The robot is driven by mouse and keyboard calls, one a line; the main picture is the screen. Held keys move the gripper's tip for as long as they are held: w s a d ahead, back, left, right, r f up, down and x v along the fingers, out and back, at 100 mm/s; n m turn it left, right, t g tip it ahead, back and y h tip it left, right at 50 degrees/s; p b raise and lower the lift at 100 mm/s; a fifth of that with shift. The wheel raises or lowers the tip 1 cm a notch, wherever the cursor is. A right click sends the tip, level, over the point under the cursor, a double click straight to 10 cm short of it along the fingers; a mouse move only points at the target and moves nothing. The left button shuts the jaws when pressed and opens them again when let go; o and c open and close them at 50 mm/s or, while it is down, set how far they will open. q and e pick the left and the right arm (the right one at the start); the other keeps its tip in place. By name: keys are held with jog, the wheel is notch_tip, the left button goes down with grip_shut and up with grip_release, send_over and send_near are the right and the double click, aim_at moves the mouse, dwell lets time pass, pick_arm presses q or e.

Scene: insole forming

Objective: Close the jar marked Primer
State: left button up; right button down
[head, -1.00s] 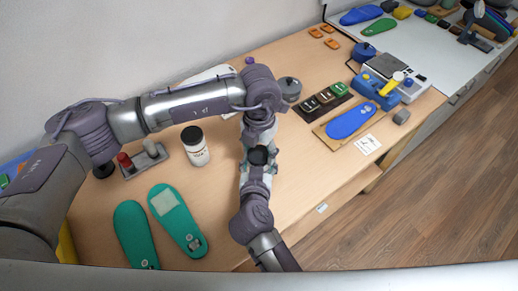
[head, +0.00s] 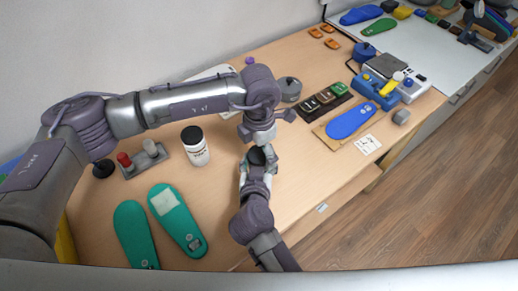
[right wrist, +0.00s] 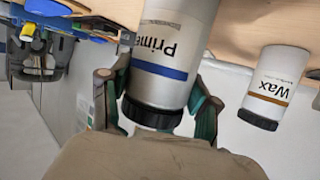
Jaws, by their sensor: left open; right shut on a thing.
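The Primer jar (right wrist: 165,55) is white with a blue band and appears upside down in the right wrist view. Its black lid (right wrist: 152,113) sits on its mouth; how tightly cannot be told. My right gripper (right wrist: 155,98) is shut on the jar, with a finger on each side. In the head view the black lid (head: 257,156) shows on top, between the fingers of my right gripper (head: 256,167), and most of the jar is hidden. My left gripper (head: 262,138) is open just above and behind the lid, apparently empty.
The Wax jar (head: 195,146), black-lidded, stands left on the table and shows in the right wrist view (right wrist: 275,85). Green insoles (head: 177,220) lie at the front left. A rack (head: 144,160) stands behind them. A blue insole (head: 350,121) lies on a board at right.

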pick_arm(q)
notch_tip(320, 180, up, 12)
dwell(0.5)
pick_arm(e)
jog(key=shift+c, duration=0.9)
grip_release()
jog(key=d+v, duration=0.1)
jog(key=v, duration=1.1)
jog(key=shift+a, duration=0.45)
